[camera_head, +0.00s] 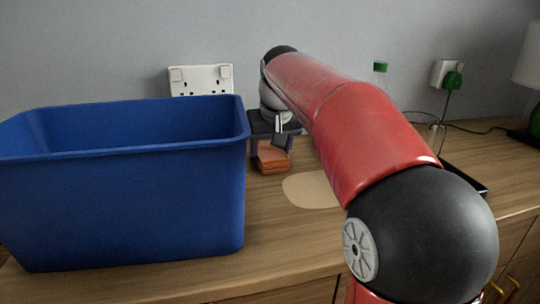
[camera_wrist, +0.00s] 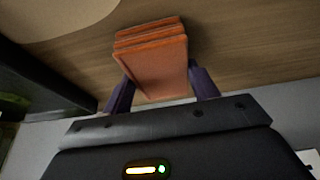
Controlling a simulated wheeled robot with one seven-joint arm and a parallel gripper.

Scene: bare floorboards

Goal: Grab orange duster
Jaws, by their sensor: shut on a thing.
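The orange duster (camera_head: 273,158) is a small layered orange block just right of the blue bin, near the back of the wooden counter. It also shows in the wrist view (camera_wrist: 155,55), between the two dark purple fingers. My gripper (camera_head: 271,148) is shut on it, and the fingers (camera_wrist: 160,88) press on its two sides. My red arm reaches over the counter from the right. I cannot tell whether the duster touches the counter or is slightly raised.
A large blue bin (camera_head: 120,210) stands left of my gripper, close beside it. A beige round mat (camera_head: 308,190) lies to the right. A socket (camera_head: 201,79) is on the wall behind.

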